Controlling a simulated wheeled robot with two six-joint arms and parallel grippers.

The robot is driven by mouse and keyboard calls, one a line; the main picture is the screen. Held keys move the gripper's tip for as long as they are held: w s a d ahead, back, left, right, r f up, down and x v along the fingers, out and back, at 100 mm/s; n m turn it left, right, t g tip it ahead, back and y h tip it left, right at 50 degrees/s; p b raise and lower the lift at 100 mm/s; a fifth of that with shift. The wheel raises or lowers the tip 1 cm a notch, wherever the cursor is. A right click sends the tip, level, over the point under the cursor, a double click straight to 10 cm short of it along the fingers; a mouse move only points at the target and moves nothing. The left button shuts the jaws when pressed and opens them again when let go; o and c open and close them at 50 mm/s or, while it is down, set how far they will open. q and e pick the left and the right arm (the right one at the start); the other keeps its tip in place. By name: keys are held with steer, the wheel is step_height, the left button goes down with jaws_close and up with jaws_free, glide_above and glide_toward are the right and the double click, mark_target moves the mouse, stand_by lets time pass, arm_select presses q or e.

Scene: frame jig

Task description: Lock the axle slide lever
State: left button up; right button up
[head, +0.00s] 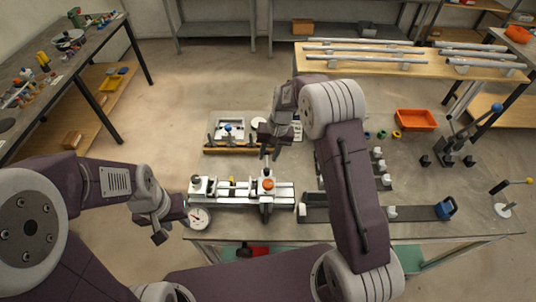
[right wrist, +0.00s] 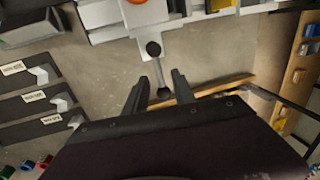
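The axle jig (head: 228,193) is a pale rail fixture on the workbench, with a slide block (head: 267,184) carrying an orange knob. In the right wrist view, the grey slide lever (right wrist: 158,72) sticks out from the white block (right wrist: 146,12) toward me, with a black pivot and a black ball end. My right gripper (head: 265,142) is over the lever from the far side. Its fingers (right wrist: 158,92) are open, one each side of the lever's ball end, with gaps visible. My left gripper (head: 170,228) hangs left of the jig, empty, its fingers apart.
A round dial (head: 199,218) lies near the jig's left end. Another fixture (head: 230,132) stands behind it. Dark labelled trays (right wrist: 38,98) are at the left of the right wrist view. An orange bin (head: 415,119) and a blue-knobbed lever press (head: 460,140) stand at the right.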

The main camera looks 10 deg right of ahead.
steer(key=shift+w+a+f, duration=0.1)
steer(key=shift+a+f, duration=0.05)
steer(key=shift+f, duration=0.45)
jaws_close()
stand_by(1.0)
